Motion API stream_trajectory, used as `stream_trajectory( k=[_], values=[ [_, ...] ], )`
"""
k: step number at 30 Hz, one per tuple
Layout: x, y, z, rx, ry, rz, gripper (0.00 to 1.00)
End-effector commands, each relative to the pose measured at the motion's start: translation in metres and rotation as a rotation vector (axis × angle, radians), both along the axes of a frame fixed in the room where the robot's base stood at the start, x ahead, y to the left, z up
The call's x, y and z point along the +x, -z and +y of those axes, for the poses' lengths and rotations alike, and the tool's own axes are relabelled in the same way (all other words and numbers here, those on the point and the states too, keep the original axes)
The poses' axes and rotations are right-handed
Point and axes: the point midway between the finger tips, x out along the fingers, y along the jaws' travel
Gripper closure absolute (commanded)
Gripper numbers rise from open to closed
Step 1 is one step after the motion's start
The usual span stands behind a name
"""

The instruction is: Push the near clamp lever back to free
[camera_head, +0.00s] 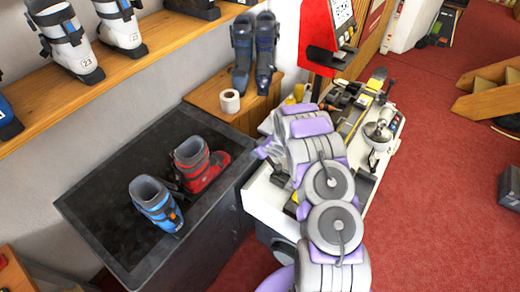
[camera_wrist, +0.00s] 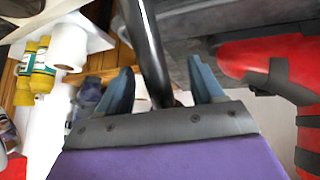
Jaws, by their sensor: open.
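The white binding bench (camera_head: 265,200) stands at the middle right in the head view, with a long black and yellow device (camera_head: 352,118) on top. My arm covers much of its near side, and I cannot make out the near clamp lever there. My gripper (camera_head: 264,150) is at the bench's left edge, beside the dark tub. In the wrist view my gripper (camera_wrist: 163,85) has its two blue fingers apart. A black rod (camera_wrist: 148,45) runs between them in the picture. I cannot tell whether it is the lever or whether the fingers touch it.
The dark tub (camera_head: 95,222) holds a blue boot (camera_head: 155,205) and a red boot (camera_head: 200,165). The red boot (camera_wrist: 275,60) is close on the right in the wrist view. Yellow bottles (camera_wrist: 40,65) and a white roll (camera_wrist: 68,45) are at left. Red carpet (camera_head: 440,190) lies right of the bench.

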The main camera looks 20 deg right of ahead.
Motion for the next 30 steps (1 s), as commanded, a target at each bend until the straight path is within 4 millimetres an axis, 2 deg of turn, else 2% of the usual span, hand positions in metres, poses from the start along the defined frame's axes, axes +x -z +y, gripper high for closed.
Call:
stream_trajectory(
  k=[5, 11, 30],
  values=[
    [-0.005, -0.006, -0.002, 0.0, 0.001, 0.0, 0.33],
    [-0.02, -0.025, -0.006, -0.002, 0.001, 0.001, 0.33],
    [-0.078, -0.102, -0.022, 0.0, 0.001, -0.001, 0.33]
  ],
)
